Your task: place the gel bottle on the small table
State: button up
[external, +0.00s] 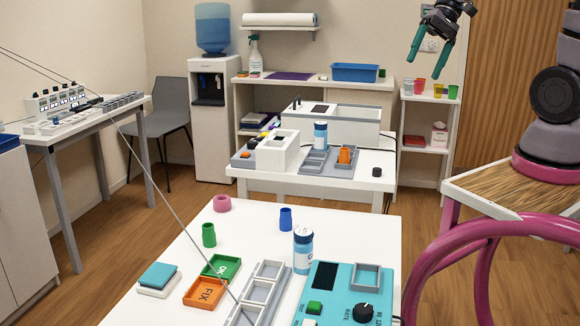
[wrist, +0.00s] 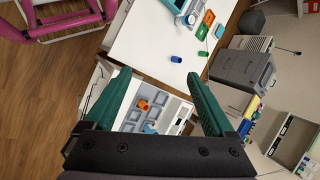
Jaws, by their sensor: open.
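Two blue bottles with pale caps show in the external view, and I cannot tell which is the gel bottle. One bottle (external: 303,251) stands upright on the near white table (external: 355,222), beside a teal device. The other bottle (external: 320,136) stands upright on the smaller white table behind (external: 290,184), by a grey tray. My gripper (external: 427,66) is raised at the upper right, well apart from both bottles. In the wrist view its green fingers are spread with nothing between them (wrist: 157,73), above the rear table with an orange cup (wrist: 143,104).
The near table also holds a teal device (external: 345,300), a green OK tray (external: 221,267), an orange FIX tray (external: 205,291) and small cups. The rear table carries white boxes (external: 278,152), an orange cup (external: 346,155) and a black knob (external: 377,172). A pink tubular frame (external: 480,225) stands at right.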

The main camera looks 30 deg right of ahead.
jog(key=a+f+m+g+y, duration=0.2)
jog(key=a+f+g+y, duration=0.15)
jog(key=a+f, duration=0.45)
jog(key=a+f+m+g+y, duration=0.2)
jog(key=a+f+g+y, duration=0.3)
jog(key=a, duration=0.6)
jog(key=m+t+y, duration=0.3)
jog(key=m+t, duration=0.6)
jog(key=m, duration=0.2)
send_near(304, 242)
jog(key=w+a, duration=0.1)
jog(key=a+f, duration=0.1)
jog(key=shift+w+a+f, duration=0.25)
jog(key=shift+w+a, duration=0.1)
jog(key=shift+w, duration=0.05)
jog(key=shift+a+f, duration=0.1)
jog(key=shift+a, duration=2.95)
grip_shut()
